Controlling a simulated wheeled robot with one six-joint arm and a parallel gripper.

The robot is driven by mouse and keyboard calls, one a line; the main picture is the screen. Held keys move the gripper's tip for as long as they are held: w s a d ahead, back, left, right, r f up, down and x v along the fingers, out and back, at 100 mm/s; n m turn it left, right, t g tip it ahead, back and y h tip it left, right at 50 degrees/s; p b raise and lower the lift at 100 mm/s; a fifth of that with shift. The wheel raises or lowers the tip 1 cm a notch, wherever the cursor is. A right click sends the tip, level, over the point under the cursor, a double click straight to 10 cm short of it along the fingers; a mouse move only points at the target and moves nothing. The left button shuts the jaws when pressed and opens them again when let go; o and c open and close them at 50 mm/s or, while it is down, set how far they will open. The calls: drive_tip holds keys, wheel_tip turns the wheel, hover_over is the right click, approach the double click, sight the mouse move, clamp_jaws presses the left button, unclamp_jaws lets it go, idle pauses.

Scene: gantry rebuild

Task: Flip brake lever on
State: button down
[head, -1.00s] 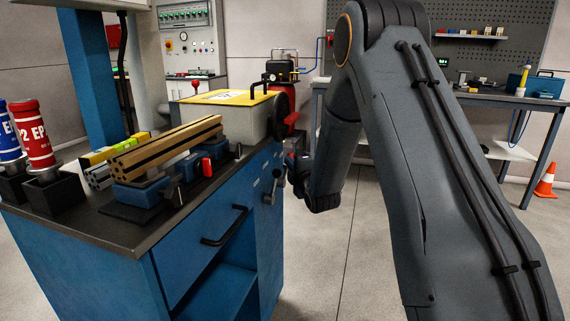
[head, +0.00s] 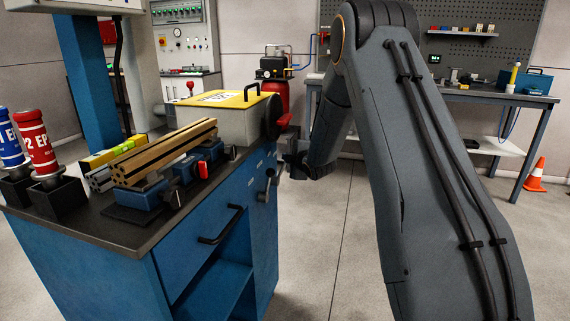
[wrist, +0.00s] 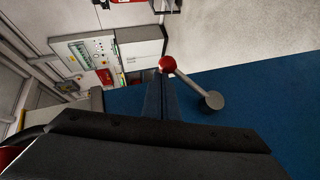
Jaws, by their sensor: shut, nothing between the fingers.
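A lever with a red ball knob (wrist: 167,64) and a round grey pivot (wrist: 214,100) stands on the blue cabinet side in the wrist view. Its rod slopes from the pivot up and left to the knob. In the head view, a grey lever (head: 268,182) shows on the cabinet's right side, and its red knob cannot be made out. My gripper (head: 291,164) is beside that side, just right of the lever. In the wrist view, my shut fingers (wrist: 160,82) end close to the red knob. Whether they touch it I cannot tell.
The blue cabinet (head: 225,277) carries a clamped brass-coloured bar (head: 165,152), red and blue cylinders, and a yellow-topped box (head: 225,120). A black wheel (head: 273,116) juts out above the lever. A workbench (head: 450,94) stands behind. Open floor lies right of the cabinet.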

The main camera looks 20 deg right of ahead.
drive_tip(key=shift+w+d, duration=0.15)
drive_tip(key=shift+d, duration=0.15)
idle(0.4)
drive_tip(key=s+a+r+p, duration=0.1)
drive_tip(key=s+r, duration=0.5)
drive_tip(key=s, duration=0.5)
drive_tip(key=shift+s+a+r+p, duration=0.2)
drive_tip(key=shift+a+r+p, duration=0.1)
drive_tip(key=shift+a+r, duration=0.05)
drive_tip(key=s+a+m+g+p, duration=0.3)
drive_tip(key=s+m+g, duration=0.2)
drive_tip(key=s, duration=1)
drive_tip(key=s+a+r+m+g+p, duration=0.1)
drive_tip(key=s+a+m+g+p, duration=0.2)
drive_tip(key=s, duration=1.2)
drive_tip(key=s+a+r+m+g+h+p, duration=0.1)
drive_tip(key=s+a+m+g+p, duration=0.2)
drive_tip(key=s, duration=1.2)
drive_tip(key=m+g+p, duration=0.2)
drive_tip(key=m+g, duration=0.1)
drive_tip(key=m, duration=0.2)
drive_tip(key=shift+a+r+g, duration=0.25)
drive_tip(key=shift+a+g, duration=0.05)
